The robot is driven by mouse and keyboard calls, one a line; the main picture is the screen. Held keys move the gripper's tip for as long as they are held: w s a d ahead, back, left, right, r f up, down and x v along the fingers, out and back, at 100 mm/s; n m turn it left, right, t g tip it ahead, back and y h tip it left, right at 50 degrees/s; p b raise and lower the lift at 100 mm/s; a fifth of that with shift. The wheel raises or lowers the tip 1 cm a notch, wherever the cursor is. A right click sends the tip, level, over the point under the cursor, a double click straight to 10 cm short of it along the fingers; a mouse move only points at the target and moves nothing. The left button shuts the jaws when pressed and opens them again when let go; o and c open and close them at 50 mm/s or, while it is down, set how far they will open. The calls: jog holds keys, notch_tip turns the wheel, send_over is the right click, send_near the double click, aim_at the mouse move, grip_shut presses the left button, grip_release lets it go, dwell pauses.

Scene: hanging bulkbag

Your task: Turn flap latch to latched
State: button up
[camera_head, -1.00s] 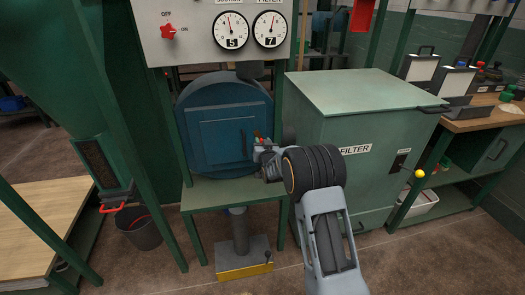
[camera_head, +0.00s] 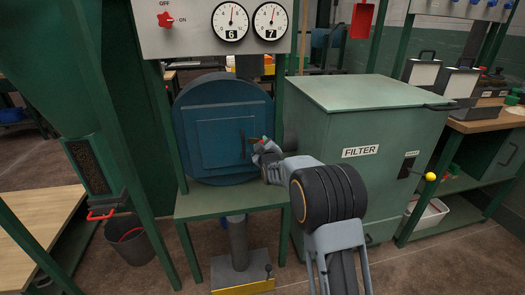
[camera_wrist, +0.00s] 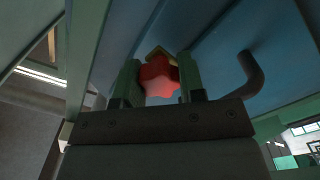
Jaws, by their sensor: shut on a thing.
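The blue flap (camera_head: 222,138) sits on the round blue drum front and appears closed. A dark bar handle (camera_head: 243,146) stands on its right side; it also shows in the wrist view (camera_wrist: 250,75). The red lobed latch knob (camera_wrist: 158,82) is between my gripper's green finger pads in the wrist view, with a yellowish piece just behind it. My gripper (camera_wrist: 160,84) is shut on this knob. In the head view my gripper (camera_head: 260,146) is at the right edge of the flap, and the arm hides most of the knob. The latch's exact angle cannot be told.
A green filter cabinet (camera_head: 372,120) stands close to the right of my arm. A gauge panel (camera_head: 210,25) with a red switch is above the drum. A green stand (camera_head: 225,200) is below it. Green frame posts flank the drum, and a bucket (camera_head: 133,238) stands at lower left.

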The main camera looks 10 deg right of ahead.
jog(key=shift+n+b, duration=0.6)
jog(key=shift+n, duration=0.4)
jog(key=o, duration=0.9)
jog(key=s+p, duration=0.2)
jog(key=s, duration=1.1)
jog(key=shift+s, duration=0.4)
